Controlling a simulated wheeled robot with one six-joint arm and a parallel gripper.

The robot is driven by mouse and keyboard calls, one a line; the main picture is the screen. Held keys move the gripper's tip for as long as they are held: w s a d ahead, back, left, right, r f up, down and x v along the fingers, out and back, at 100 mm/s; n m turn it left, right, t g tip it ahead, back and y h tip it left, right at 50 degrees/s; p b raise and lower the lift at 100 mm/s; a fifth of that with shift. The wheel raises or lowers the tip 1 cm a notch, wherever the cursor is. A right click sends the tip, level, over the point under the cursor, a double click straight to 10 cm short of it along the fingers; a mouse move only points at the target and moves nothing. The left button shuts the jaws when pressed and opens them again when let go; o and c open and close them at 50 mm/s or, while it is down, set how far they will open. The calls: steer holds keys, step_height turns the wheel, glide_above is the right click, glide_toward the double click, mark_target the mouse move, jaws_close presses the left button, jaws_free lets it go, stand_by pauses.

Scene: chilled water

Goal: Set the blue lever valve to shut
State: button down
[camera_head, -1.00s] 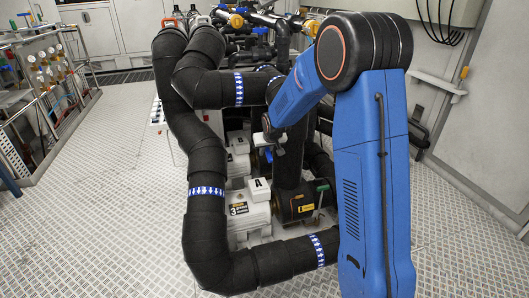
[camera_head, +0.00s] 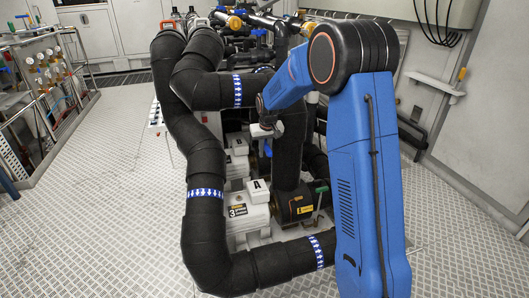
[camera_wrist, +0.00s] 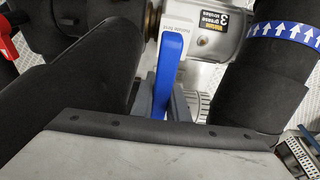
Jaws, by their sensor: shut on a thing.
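The blue lever (camera_wrist: 171,55) of the valve runs nearly upright through the middle of the wrist view, in front of a white pump housing. My gripper (camera_wrist: 165,103) has its grey fingers on both sides of the lever's lower part and is shut on it. The wrist casing hides the lever's near end. In the head view my gripper (camera_head: 265,131) is small, between the black pipes. A bit of blue, seemingly the lever (camera_head: 267,151), shows just below it. The valve body is mostly hidden, so the exact lever setting cannot be told.
Thick black insulated pipes (camera_head: 205,155) with blue-and-white arrow bands stand left of my gripper; another pipe (camera_wrist: 85,85) is close in the wrist view. White pumps (camera_head: 245,212) sit below. A red handle (camera_wrist: 7,38) shows at the wrist view's left edge. Open floor lies left.

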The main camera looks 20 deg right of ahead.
steer(key=shift+w+r, duration=0.2)
steer(key=shift+r, duration=0.05)
steer(key=c, duration=1.8)
jaws_free()
steer(key=shift+o, duration=0.4)
steer(key=shift+f, duration=0.1)
steer(key=shift+s, duration=0.1)
steer(key=v, duration=1.7)
steer(key=shift+s, duration=0.1)
